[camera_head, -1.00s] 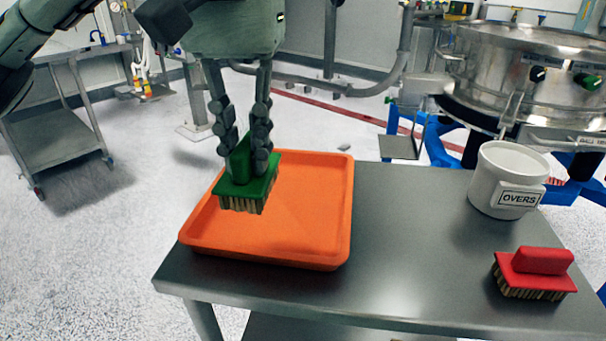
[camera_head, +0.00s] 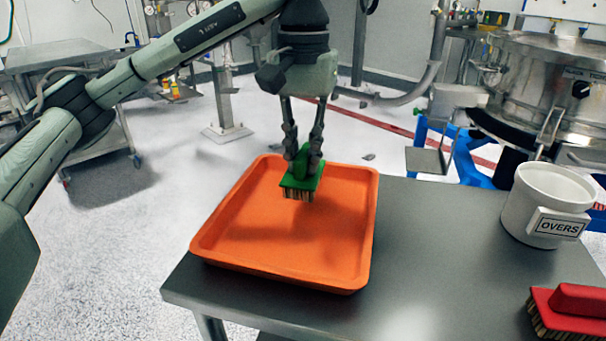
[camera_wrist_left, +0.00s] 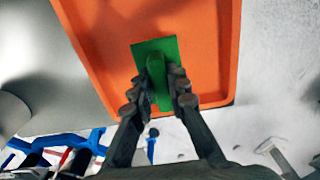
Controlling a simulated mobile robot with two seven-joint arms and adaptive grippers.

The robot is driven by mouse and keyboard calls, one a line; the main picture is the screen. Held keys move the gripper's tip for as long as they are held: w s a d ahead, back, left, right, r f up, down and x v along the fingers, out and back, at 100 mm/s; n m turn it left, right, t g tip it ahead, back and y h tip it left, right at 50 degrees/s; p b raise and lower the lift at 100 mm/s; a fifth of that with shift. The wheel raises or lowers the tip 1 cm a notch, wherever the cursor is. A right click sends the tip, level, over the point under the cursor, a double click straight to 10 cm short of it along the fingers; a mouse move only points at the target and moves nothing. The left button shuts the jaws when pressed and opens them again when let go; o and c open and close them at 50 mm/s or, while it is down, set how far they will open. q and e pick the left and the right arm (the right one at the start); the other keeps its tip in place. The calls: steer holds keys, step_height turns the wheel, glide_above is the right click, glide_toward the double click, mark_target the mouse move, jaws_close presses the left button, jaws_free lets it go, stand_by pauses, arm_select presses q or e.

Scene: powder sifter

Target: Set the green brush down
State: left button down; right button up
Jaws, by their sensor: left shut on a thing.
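The green brush (camera_head: 301,182) has a green block and handle with tan bristles pointing down. My left gripper (camera_head: 303,160) is shut on its handle. The brush is over the far part of the orange tray (camera_head: 230,245); I cannot tell whether the bristles touch the tray floor. In the left wrist view the green brush (camera_wrist_left: 156,50) sits between the fingers of my left gripper (camera_wrist_left: 158,90), with the orange tray (camera_wrist_left: 100,30) behind it. My right gripper is not in view.
The tray lies on a grey metal table (camera_head: 430,260). A white tub labelled OVERS (camera_head: 545,190) and a red brush (camera_head: 570,305) stand to the right. A steel sifter (camera_head: 550,80) is behind. The table between tray and tub is clear.

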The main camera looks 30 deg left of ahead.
mark_target(303, 175)
arm_select(q)
step_height(303, 175, down, 3)
steer(key=shift+r, duration=0.1)
steer(key=shift+f, duration=0.35)
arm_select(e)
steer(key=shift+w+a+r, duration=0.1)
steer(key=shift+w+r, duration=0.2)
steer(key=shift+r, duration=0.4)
arm_select(q)
steer(key=shift+f+b, duration=0.15)
steer(key=shift+b, duration=0.15)
steer(key=c, duration=1.7)
jaws_free()
steer(key=shift+o, duration=1.1)
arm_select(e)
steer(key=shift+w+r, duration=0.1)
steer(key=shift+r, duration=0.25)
